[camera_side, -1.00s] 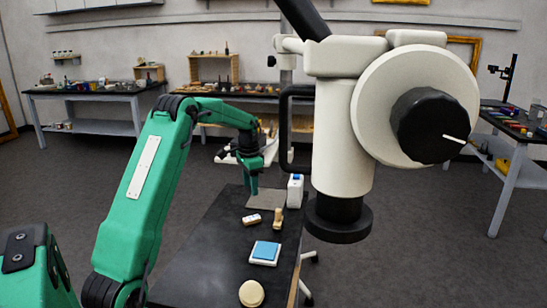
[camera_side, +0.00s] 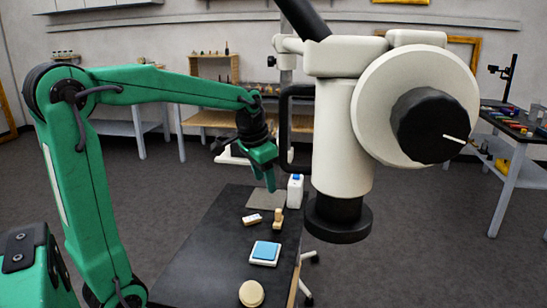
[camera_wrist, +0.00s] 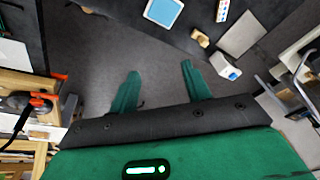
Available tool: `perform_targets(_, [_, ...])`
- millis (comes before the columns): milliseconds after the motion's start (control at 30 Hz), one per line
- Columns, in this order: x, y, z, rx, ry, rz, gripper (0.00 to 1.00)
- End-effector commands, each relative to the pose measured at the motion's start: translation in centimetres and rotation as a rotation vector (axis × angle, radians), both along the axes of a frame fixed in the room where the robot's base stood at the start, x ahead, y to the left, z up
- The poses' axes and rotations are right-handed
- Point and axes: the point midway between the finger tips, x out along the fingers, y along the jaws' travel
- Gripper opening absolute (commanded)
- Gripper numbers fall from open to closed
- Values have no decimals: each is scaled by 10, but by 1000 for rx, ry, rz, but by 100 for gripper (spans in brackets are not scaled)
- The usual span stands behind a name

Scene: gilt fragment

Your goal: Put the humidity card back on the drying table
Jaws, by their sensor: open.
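My gripper (camera_side: 268,180) is open and empty, above the far end of the black table (camera_side: 205,265). In the wrist view its fingers (camera_wrist: 158,84) stand wide apart with only floor between them. A small white piece with coloured dots (camera_wrist: 222,10), perhaps the humidity card, lies on the table; it also shows in the side view (camera_side: 252,219), in front of the grey sheet. A blue square with a white border (camera_side: 265,253) lies nearer the camera. I cannot tell for sure which piece is the card or which surface is the drying table.
A grey sheet (camera_side: 265,199), a white bottle with a blue cap (camera_side: 295,190), a wooden block (camera_side: 278,219) and a round cream piece (camera_side: 251,293) are on the table. A large white microscope (camera_side: 345,130) fills the side view's right foreground. Other benches stand behind.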

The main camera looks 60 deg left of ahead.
Motion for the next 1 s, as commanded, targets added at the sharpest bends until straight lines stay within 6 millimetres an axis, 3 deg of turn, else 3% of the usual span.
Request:
perform_targets(233, [-46,-48,10,-14,-76,6,48])
perform_targets(500, [-97,-87,4,-46,-153,14,48])
perform_targets(700, [-130,-106,-7,-75,-202,21,48])
perform_targets(1000, [-149,-116,-18,-98,-231,26,48])
